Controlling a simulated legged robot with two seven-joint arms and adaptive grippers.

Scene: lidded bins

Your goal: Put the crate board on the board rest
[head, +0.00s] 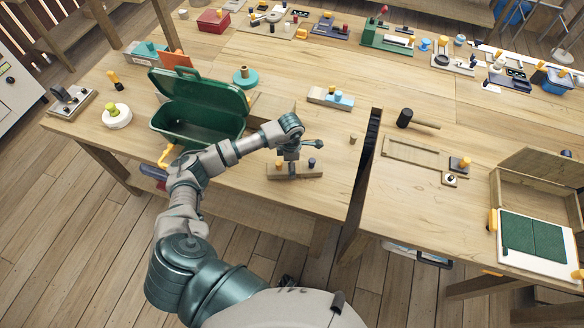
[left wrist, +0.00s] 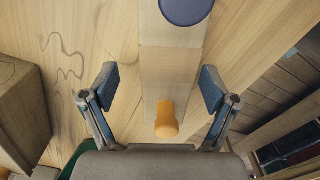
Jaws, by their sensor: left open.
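A small wooden block with an orange peg and a dark blue knob (head: 307,171) lies near the front edge of the left table. My left gripper (head: 292,155) is above it, open. In the left wrist view the fingers of my left gripper (left wrist: 157,95) are apart on both sides of the orange peg (left wrist: 166,120), with nothing held. A thin wooden panel (head: 545,168) stands tilted at the back of a wooden crate (head: 495,205) on the right table; it may be the crate board. A shallow wooden frame (head: 410,150) lies flat nearby and may be the board rest.
A green bin (head: 190,128) with its lid raised stands left of my arm. A black mallet (head: 405,117) lies behind the frame. Several tools and small fixtures line the back. Bare tabletop surrounds the peg block.

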